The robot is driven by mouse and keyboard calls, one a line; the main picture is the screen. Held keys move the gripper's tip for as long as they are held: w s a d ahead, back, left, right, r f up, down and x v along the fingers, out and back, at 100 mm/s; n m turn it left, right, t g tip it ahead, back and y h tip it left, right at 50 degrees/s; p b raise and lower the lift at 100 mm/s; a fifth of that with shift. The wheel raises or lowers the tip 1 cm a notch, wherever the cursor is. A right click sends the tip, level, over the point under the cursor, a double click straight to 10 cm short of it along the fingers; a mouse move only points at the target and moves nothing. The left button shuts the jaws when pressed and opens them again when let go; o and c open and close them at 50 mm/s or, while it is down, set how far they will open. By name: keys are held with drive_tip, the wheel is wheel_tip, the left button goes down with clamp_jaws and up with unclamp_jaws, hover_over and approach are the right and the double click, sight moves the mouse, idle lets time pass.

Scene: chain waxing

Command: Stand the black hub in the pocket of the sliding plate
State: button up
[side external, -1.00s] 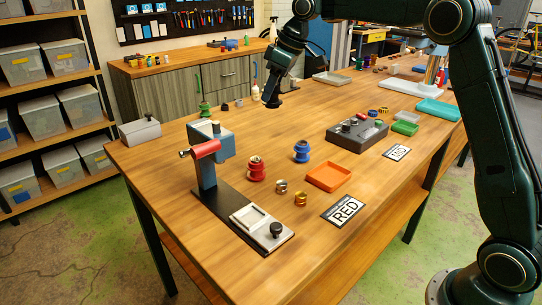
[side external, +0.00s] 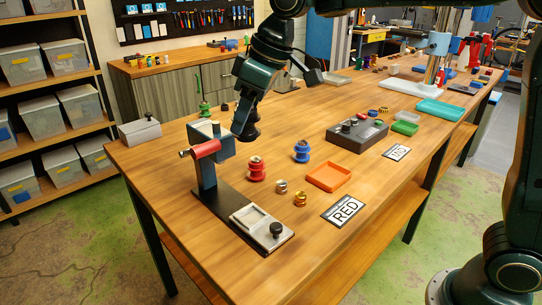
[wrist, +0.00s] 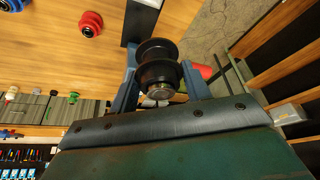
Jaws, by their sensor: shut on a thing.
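My gripper (side external: 243,118) is shut on the black hub (side external: 247,133) and holds it in the air, just right of and above the press's blue head. In the wrist view the hub (wrist: 158,58) sits between the two blue fingers of my gripper (wrist: 160,78). The silver sliding plate (side external: 239,218) lies at the near end of the press's black base, lower and nearer the camera than the hub. Its square pocket looks empty, and a black knob (side external: 276,229) stands at its near end.
The press (side external: 207,172) with a red cylinder stands close left of the hub.

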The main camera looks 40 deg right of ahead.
hover_over(251, 217)
wheel_tip(251, 217, down, 20)
idle(1.2)
drive_tip(key=shift+f, duration=0.1)
drive_tip(key=o, duration=1.1)
drive_tip(key=shift+v, duration=6.15)
